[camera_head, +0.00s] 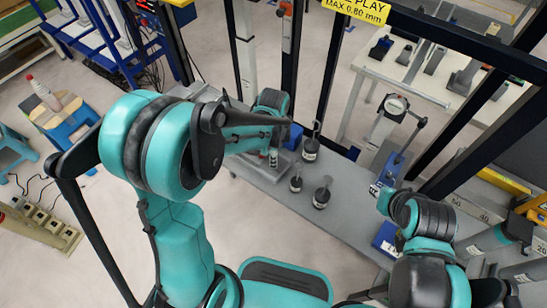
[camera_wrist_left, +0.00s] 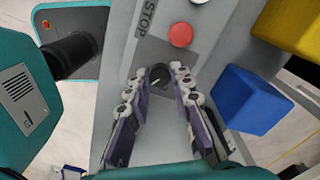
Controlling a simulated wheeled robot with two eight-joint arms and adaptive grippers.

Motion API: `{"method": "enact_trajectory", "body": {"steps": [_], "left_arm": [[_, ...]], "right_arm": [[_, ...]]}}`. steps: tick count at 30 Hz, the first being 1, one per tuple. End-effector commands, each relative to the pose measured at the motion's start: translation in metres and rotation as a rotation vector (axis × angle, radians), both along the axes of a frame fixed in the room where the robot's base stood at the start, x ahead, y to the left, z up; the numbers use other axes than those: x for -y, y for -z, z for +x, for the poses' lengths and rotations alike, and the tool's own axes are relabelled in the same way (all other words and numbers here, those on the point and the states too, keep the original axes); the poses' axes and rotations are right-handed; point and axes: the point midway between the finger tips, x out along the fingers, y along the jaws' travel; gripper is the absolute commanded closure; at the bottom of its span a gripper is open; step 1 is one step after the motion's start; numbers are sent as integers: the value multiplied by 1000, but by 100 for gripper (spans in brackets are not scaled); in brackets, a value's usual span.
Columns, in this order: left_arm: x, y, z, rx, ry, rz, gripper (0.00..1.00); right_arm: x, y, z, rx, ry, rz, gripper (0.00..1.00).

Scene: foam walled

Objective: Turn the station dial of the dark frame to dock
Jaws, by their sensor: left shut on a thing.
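The station dial (camera_wrist_left: 160,74) is a small dark round knob with a pale mark, on a grey panel in the left wrist view. My left gripper (camera_wrist_left: 161,82) has its fingertips on both sides of the dial and is shut on it. In the head view my left gripper (camera_head: 273,157) is low over the left end of the grey bench, and the dial is hidden there. The dark frame (camera_head: 331,65) stands behind with black posts and a yellow sign. A red button (camera_wrist_left: 181,35) and a STOP label (camera_wrist_left: 149,18) are beside the dial.
A blue block (camera_wrist_left: 249,100) is close to the right of my left gripper, with a yellow block (camera_wrist_left: 292,27) beyond it. Several dark weights, one here (camera_head: 322,195), stand on the grey bench (camera_head: 345,215). A dial gauge stand (camera_head: 396,106) is farther right.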

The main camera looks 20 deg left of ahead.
Motion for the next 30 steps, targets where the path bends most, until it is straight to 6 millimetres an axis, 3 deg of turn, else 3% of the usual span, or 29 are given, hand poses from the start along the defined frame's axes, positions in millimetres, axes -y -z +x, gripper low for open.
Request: {"method": "enact_trajectory", "body": {"steps": [15, 16, 18, 30], "left_arm": [[0, 0, 0, -1, 17, -1, 100], [0, 0, 0, -1, 17, -1, 70], [0, 0, 0, -1, 17, -1, 57], [0, -8, 0, 0, 16, 0, 57]], "right_arm": [[0, 0, 0, 0, 0, 0, 71], [0, 0, 0, 0, 0, 0, 71], [0, 0, 0, 0, 0, 0, 71], [0, 0, 0, 0, 0, 0, 71]]}}
